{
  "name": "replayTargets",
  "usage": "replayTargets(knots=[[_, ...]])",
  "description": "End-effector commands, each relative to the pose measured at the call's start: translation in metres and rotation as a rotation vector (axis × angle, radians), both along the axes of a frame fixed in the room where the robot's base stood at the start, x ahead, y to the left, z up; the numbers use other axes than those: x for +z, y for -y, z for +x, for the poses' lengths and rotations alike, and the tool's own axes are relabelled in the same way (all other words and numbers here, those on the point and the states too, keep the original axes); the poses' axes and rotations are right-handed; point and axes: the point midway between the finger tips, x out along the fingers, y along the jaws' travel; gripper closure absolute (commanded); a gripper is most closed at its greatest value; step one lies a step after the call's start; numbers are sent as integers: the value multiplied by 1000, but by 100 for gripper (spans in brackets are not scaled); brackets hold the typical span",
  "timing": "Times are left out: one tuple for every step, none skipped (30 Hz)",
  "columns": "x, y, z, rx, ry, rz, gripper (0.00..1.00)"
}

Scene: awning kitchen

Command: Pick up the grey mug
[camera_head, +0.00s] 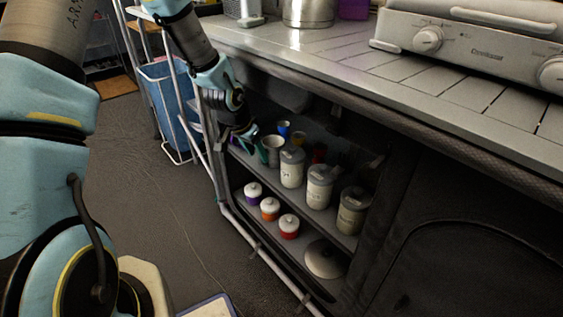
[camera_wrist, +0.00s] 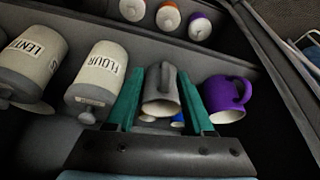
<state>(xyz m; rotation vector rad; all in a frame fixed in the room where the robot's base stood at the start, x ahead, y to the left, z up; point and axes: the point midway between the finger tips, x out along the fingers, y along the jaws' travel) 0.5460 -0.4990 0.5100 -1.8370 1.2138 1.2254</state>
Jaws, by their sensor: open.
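The grey mug (camera_wrist: 160,92) sits between the two green fingers of my gripper (camera_wrist: 160,74) in the wrist view. The fingers are open, one on each side of it; I cannot tell whether either touches it. In the head view the grey mug (camera_head: 273,145) shows on the upper shelf under the counter, with my gripper (camera_head: 259,153) at its left side, partly hidden by the arm and the shelf's contents.
A purple mug (camera_wrist: 226,97) stands close to the right finger. The flour canister (camera_wrist: 98,75) is close to the left finger, with the lentil canister (camera_wrist: 32,60) beyond. Several small lidded jars (camera_head: 269,208) stand on the lower shelf. The counter edge (camera_head: 330,87) overhangs the shelves.

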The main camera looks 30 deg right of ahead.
Motion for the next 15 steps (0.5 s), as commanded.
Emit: replayTargets(knots=[[-7,2,1,0,-2,1,47],[-10,2,2,1,-1,2,47],[-13,4,3,1,0,1,47],[-15,5,3,1,0,1,47],[-16,5,4,1,0,1,47],[-19,6,5,1,-1,1,47],[-20,7,6,2,-1,1,47],[-23,8,6,2,-1,1,47],[-27,9,8,2,-1,1,47],[-31,11,10,2,0,1,47],[-36,12,12,2,-1,2,47],[-41,14,14,2,-1,2,47],[-45,16,16,2,-1,2,47],[-50,17,17,2,-2,2,47],[-55,19,17,2,-2,2,47]])
